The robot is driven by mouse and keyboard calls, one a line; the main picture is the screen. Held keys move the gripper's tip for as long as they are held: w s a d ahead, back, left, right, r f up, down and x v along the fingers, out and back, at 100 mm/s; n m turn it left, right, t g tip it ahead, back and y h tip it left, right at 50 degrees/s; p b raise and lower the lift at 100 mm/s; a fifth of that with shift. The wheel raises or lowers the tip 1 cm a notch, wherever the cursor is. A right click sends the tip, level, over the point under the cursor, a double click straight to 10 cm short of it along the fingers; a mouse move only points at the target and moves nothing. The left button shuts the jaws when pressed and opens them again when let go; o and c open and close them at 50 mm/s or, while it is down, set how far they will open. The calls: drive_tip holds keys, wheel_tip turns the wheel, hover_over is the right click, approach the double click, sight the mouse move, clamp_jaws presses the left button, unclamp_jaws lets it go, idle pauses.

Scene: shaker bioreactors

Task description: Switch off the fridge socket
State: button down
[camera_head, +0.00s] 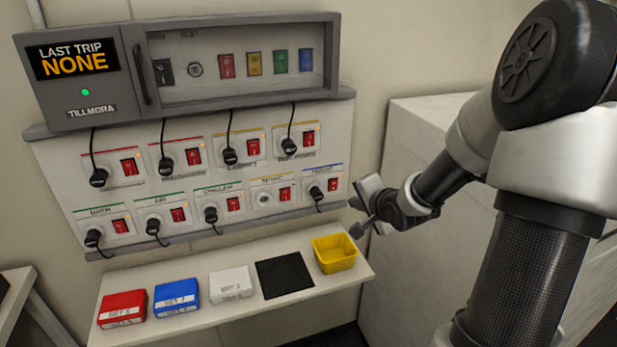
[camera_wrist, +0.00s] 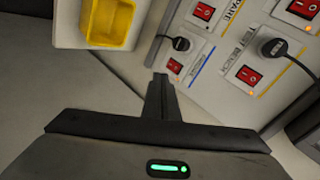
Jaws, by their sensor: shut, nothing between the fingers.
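The lower right socket (camera_head: 313,183) on the wall panel has a blue stripe. Its small label seems to read FRIDGE, but is hard to make out. A black plug (camera_head: 316,192) with a cable sits in it, beside a red rocker switch (camera_head: 333,184). In the wrist view the blue-striped socket's plug (camera_wrist: 180,43) and red switch (camera_wrist: 175,65) are just beyond my fingertips. Which way the rocker is tipped I cannot tell.
Other sockets with red switches fill the panel (camera_head: 150,217). A display box (camera_head: 75,65) reading LAST TRIP NONE is above. The shelf (camera_head: 215,310) below holds a yellow bin (camera_head: 334,253), a black mat (camera_head: 284,277) and red, blue and white boxes. A pale cabinet (camera_head: 400,150) stands right.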

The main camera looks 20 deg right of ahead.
drive_tip(key=shift+w+d+m+t+y, duration=0.3)
drive_tip(key=shift+m+t, duration=0.2)
drive_tip(key=shift+m, duration=0.25)
drive_tip(key=shift+w+d+m+t+y, duration=0.2)
drive_tip(key=shift+w+d+m+t, duration=0.25)
drive_tip(key=shift+m, duration=0.3)
drive_tip(key=shift+a+f+b, duration=0.1)
drive_tip(key=shift+f+b, duration=0.05)
drive_tip(key=shift+b, duration=0.15)
drive_tip(key=b, duration=0.2)
approach(332, 183)
wheel_tip(332, 183, down, 3)
drive_tip(key=w, duration=0.2)
drive_tip(key=shift+w, duration=1.1)
drive_tip(key=shift+w+r, duration=0.25)
drive_tip(key=shift+w, duration=0.4)
